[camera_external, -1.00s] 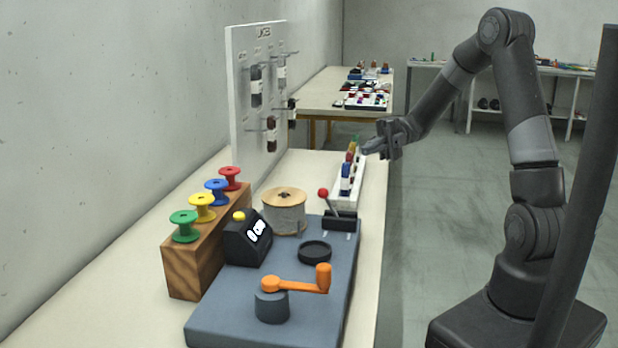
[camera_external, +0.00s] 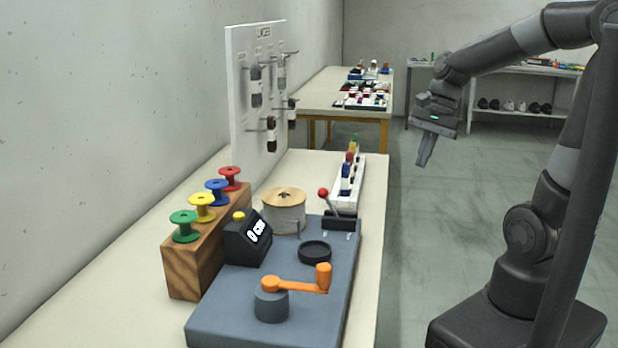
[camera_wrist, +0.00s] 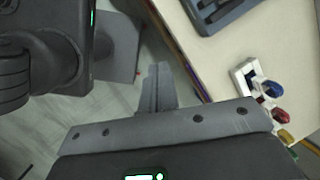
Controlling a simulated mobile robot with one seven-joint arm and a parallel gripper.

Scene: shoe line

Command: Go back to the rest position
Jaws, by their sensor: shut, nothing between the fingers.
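My gripper (camera_external: 424,160) is shut and empty. In the external view it hangs in free air over the floor, to the right of the workbench edge, with its fingers pointing down. My arm is bent up and back above its base. In the wrist view the shut fingers (camera_wrist: 158,84) point toward the floor and the bench edge. Nothing is between them, and no object touches the gripper.
The workbench (camera_external: 372,215) carries a blue-grey winding station (camera_external: 225,310) with an orange crank (camera_external: 296,285), a spool rack (camera_external: 190,265), a red-knobbed lever (camera_external: 328,202) and a white tray (camera_external: 348,207) of small coloured items. A pegboard (camera_external: 250,150) stands behind. The floor (camera_external: 430,240) beside the bench is clear.

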